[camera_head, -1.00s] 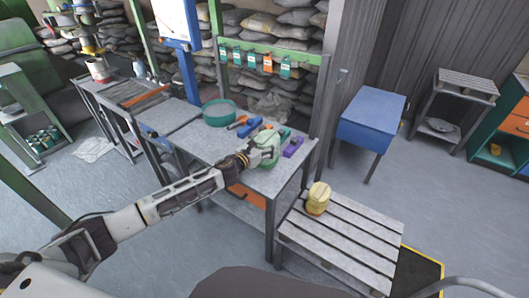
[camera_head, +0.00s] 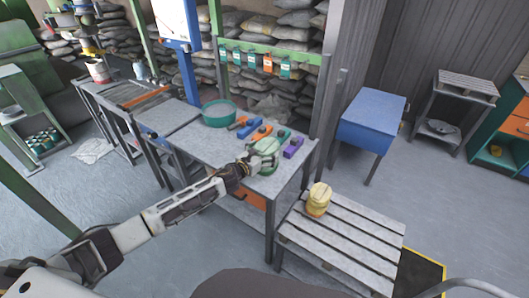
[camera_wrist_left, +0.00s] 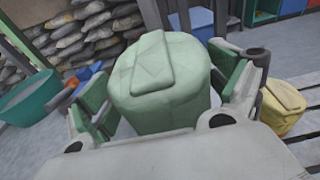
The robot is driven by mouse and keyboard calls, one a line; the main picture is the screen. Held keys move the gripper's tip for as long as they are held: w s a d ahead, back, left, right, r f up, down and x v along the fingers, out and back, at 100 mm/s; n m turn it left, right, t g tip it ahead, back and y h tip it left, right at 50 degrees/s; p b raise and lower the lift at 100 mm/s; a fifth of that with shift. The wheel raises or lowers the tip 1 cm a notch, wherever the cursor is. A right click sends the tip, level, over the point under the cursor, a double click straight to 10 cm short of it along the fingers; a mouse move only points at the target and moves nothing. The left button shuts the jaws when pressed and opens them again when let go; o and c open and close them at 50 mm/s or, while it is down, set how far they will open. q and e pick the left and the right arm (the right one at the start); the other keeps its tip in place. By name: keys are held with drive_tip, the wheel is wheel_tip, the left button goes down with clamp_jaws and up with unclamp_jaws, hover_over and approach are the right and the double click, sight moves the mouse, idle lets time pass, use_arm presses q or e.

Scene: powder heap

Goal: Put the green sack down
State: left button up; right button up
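The green sack (camera_head: 265,163) is between the fingers of my left gripper (camera_head: 260,162), at the right part of the grey workbench. In the left wrist view the green sack (camera_wrist_left: 160,85) fills the middle, with a finger against each side, so the left gripper (camera_wrist_left: 165,105) is shut on it. The sack looks roughly upright. Its underside is hidden, so I cannot tell whether it touches the bench top (camera_head: 190,142). My right gripper is not in view.
Blue, orange, green and purple items (camera_head: 293,148) lie just behind the sack. A teal bowl (camera_head: 219,113) stands at the bench's back. A yellow sack (camera_head: 318,199) sits on a slatted grey stand (camera_head: 345,237) to the right, with free slats beside it.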

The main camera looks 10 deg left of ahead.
use_arm(q)
drive_tip(key=shift+s, duration=0.15)
idle(0.3)
drive_tip(key=shift+s+a, duration=0.25)
drive_tip(key=shift+s, duration=0.15)
drive_tip(key=shift+s+a+r, duration=0.15)
drive_tip(key=shift+s+a, duration=0.05)
drive_tip(key=shift+s, duration=0.5)
drive_tip(key=v, duration=0.9)
drive_tip(key=shift+s+r, duration=0.1)
drive_tip(key=shift+s, duration=0.05)
